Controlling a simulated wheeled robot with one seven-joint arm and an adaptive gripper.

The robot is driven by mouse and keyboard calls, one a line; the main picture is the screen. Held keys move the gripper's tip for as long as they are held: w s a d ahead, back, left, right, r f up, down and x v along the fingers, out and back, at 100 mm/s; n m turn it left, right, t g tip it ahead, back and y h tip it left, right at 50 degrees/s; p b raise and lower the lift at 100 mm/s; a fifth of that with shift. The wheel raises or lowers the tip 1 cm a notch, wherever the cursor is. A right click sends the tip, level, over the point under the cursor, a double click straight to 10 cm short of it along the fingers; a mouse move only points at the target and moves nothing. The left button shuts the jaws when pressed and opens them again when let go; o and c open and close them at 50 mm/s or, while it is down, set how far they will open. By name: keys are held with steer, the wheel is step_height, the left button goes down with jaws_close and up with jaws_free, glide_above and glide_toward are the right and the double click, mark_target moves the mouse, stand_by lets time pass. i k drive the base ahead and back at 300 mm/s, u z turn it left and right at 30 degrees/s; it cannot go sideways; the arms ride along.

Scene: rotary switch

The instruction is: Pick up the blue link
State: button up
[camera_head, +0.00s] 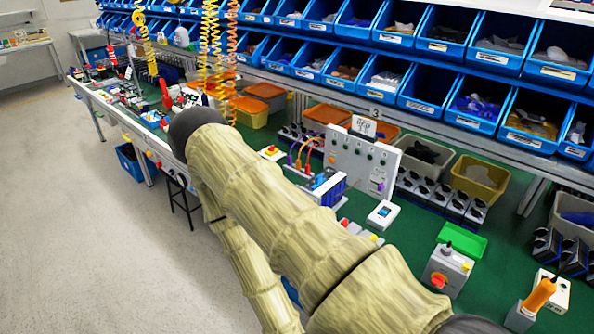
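My arm, in a beige ribbed cover, reaches from the bottom right to a dark rounded joint and folds back down at the left. My gripper does not show; the arm's lower part leaves the picture at the bottom. I cannot pick out a blue link with certainty. A blue-and-white module (327,186) stands on the green bench top just right of the arm. Orange and purple cable links (304,152) arch beside it, in front of a grey panel (361,161) with several dark sockets. The arm hides part of the bench around them.
Rows of blue bins (425,97) stand behind the bench. Floor (90,220) is clear at left.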

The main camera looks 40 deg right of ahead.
mark_target(319, 180)
steer(key=i, duration=0.2)
steer(key=z, duration=0.9)
